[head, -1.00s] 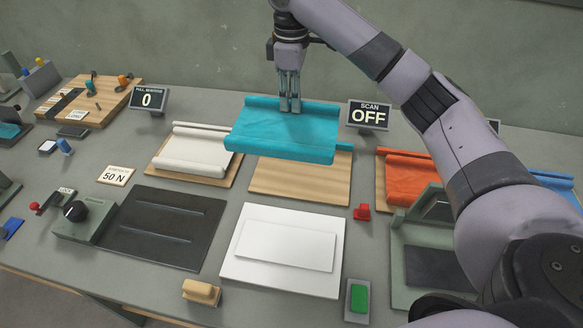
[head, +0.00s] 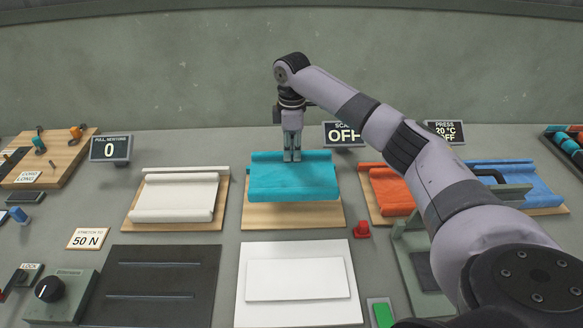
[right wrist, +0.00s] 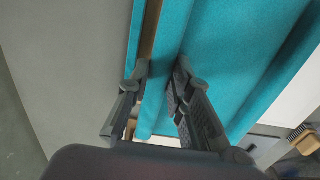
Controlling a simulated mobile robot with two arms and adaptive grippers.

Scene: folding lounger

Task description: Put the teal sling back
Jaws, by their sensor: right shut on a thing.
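The teal sling (head: 295,182) has a rolled edge at the back and one at the front. It is level over the middle wooden board (head: 293,216), whose front strip and side edges show. I cannot tell whether the sling touches the board or hangs just above it. My right gripper (head: 292,158) points down and is shut on the sling near its back edge. In the right wrist view the teal fabric (right wrist: 235,60) fills the area around the fingers (right wrist: 155,100); the gripped part is partly hidden. My left gripper is not in view.
A white sling (head: 176,196) lies on a board to the left. An orange sling (head: 388,188) and a blue sling (head: 530,183) lie to the right. A white plate (head: 297,280), a dark plate (head: 150,290) and a red object (head: 362,229) are in front. My arm covers the right side.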

